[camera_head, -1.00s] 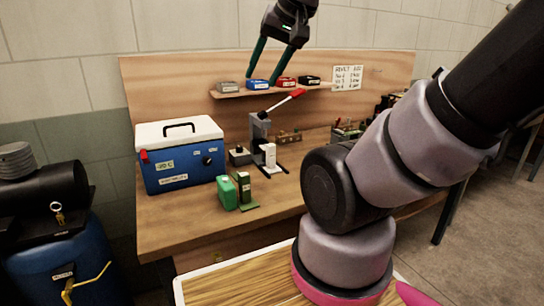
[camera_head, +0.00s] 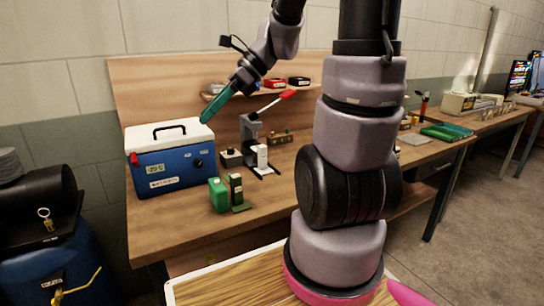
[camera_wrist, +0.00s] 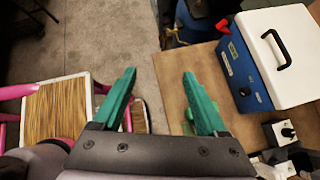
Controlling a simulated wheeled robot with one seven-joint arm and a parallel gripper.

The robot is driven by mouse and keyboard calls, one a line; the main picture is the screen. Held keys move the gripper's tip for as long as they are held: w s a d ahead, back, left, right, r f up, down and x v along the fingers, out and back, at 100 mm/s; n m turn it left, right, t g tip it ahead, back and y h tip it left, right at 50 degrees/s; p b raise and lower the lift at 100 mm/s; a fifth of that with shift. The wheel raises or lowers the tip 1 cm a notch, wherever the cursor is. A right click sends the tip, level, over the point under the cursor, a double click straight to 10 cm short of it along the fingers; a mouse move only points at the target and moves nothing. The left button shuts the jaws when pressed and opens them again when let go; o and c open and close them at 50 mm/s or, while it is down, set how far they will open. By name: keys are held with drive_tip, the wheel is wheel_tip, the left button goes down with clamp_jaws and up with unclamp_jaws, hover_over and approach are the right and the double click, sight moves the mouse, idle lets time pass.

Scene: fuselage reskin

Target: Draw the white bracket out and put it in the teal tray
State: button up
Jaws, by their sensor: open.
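My gripper (camera_head: 207,119) has teal fingers and hangs over the right end of the blue cooler's lid, pointing down and left. In the wrist view my gripper (camera_wrist: 158,74) is open, with nothing between its fingers. A small white upright piece (camera_head: 262,157), possibly the white bracket, stands at the front of the grey lever press on the bench, well apart from the fingers. A flat teal-green tray-like thing (camera_head: 446,132) lies far right on the bench; it looks like the teal tray.
The blue cooler (camera_head: 170,166) with white lid stands left on the bench; it shows in the wrist view (camera_wrist: 245,72). The grey press (camera_head: 250,135) has a red-tipped lever. A green can (camera_head: 218,195) stands near the front edge. A shelf (camera_head: 300,91) holds several small boxes.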

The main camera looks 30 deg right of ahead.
drive_tip(key=w+d+f+m+t+y, duration=0.1)
drive_tip(key=w+d+f+m+t, duration=0.25)
drive_tip(key=w+m, duration=0.4)
drive_tip(key=w+d+f+m+t+y, duration=0.25)
drive_tip(key=w+m+t, duration=0.2)
drive_tip(key=m, duration=0.65)
drive_tip(key=w+d+f+m+t+y, duration=0.1)
drive_tip(key=w+d+f+m+t, duration=0.2)
drive_tip(key=w+m, duration=0.45)
drive_tip(key=w+d+f+m+t+h, duration=0.2)
drive_tip(key=d+f+m+t+h, duration=0.3)
drive_tip(key=d+m, duration=0.5)
drive_tip(key=m+h, duration=0.8)
drive_tip(key=m, duration=0.6)
approach(261, 157)
drive_tip(key=w+d+r, duration=0.1)
drive_tip(key=w+r, duration=0.2)
drive_tip(key=shift+w+d+f+t, duration=0.1)
drive_tip(key=shift+w+d+t, duration=0.1)
drive_tip(key=shift+t, duration=0.1)
drive_tip(key=w, duration=1)
drive_tip(key=shift+w+a, duration=0.25)
drive_tip(key=shift+w, duration=0.15)
clamp_jaws()
